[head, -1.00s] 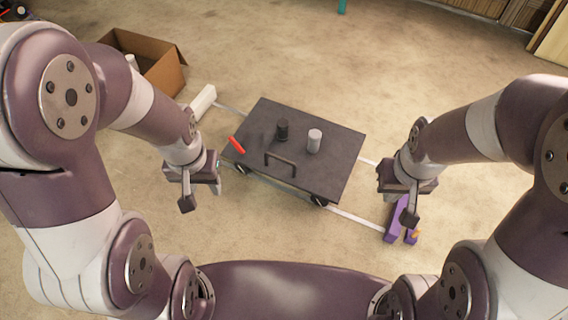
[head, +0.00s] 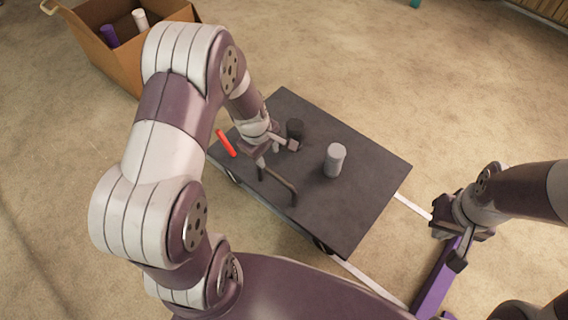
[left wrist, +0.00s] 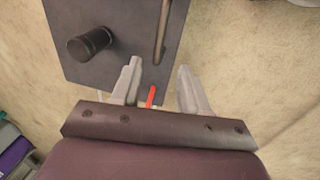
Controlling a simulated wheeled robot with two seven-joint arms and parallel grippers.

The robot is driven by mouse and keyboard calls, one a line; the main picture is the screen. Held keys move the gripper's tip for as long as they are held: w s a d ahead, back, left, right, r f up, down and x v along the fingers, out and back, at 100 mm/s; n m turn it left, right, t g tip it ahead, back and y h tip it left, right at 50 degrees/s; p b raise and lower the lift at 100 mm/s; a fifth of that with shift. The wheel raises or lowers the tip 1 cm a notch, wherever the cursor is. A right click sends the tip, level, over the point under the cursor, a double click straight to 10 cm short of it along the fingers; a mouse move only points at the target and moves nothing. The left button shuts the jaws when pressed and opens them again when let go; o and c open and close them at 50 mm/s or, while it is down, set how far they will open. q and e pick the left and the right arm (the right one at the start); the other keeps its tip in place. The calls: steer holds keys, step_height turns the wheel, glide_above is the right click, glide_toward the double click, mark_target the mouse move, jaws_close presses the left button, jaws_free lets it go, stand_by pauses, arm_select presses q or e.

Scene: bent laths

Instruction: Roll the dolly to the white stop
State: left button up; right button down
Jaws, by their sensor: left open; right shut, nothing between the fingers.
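The dolly (head: 365,205) is a dark grey platform on small wheels. A bar handle (head: 282,184) stands on its near side, and it also shows in the left wrist view (left wrist: 162,30). My left gripper (head: 277,156) is open above the dolly, close to the handle, which lies ahead between the fingertips in the wrist view. My right gripper (head: 452,246) is shut and empty beside the dolly. The white stop is not visible now.
A purple block (head: 437,280) lies on the floor under my right gripper. White strips (head: 412,206) run along the floor past the dolly. An open cardboard box (head: 122,65) at the upper left holds a purple and a white cylinder.

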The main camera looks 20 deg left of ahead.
mark_target(274, 174)
arm_select(q)
steer(key=f+b, duration=0.3)
steer(key=f, duration=0.1)
steer(key=w+f+b, duration=0.1)
steer(key=f+b, duration=0.2)
steer(key=f, duration=0.1)
steer(key=w+f+b, duration=0.1)
steer(key=f+b, duration=0.2)
steer(key=f, duration=0.1)
steer(key=shift+w+d+f, duration=0.1)
steer(key=shift+d+f, duration=0.15)
steer(key=shift+d, duration=0.1)
jaws_close()
